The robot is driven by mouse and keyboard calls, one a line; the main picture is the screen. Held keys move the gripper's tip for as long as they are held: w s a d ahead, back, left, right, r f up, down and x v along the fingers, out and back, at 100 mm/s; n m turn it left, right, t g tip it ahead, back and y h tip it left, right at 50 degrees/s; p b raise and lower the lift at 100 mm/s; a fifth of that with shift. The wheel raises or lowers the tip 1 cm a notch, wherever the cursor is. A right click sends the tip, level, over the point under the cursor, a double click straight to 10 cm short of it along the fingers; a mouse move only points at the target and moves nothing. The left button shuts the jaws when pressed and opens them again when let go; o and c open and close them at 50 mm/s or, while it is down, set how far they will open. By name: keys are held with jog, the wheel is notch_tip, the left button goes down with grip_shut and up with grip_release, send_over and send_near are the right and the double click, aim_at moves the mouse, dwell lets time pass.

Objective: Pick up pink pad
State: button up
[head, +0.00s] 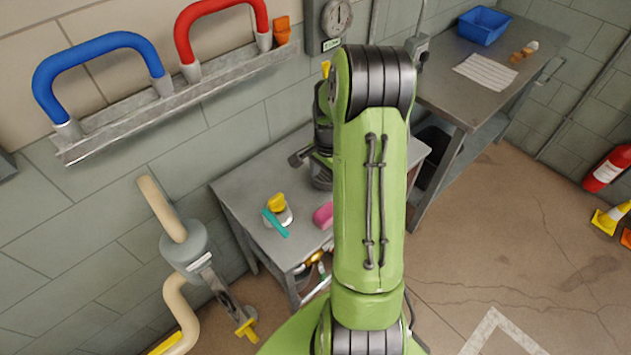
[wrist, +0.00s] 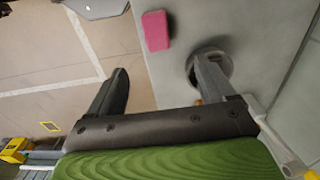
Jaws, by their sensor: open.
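The pink pad (head: 323,215) lies on the grey table (head: 235,200), close to its front edge and partly hidden behind my green arm in the head view. In the wrist view the pink pad (wrist: 155,31) lies flat on the table, beyond the fingertips and apart from them. My gripper (wrist: 160,85) is open with nothing between its fingers. In the head view my gripper (head: 300,158) shows only in part beside my arm, above the table.
A round grey object (wrist: 210,66) sits by one finger in the wrist view. A taller bench (head: 450,90) holds a blue bin (head: 484,25). Pipes line the left wall.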

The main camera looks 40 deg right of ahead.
send_over(327, 211)
notch_tip(327, 211, down, 10)
jog(key=shift+w+f+b, duration=0.1)
jog(key=shift+b, duration=0.25)
notch_tip(327, 211, down, 6)
jog(key=shift+r, duration=0.2)
jog(key=shift+c, duration=0.5)
jog(key=c, duration=0.9)
notch_tip(327, 211, up, 10)
jog(key=shift+c, duration=0.2)
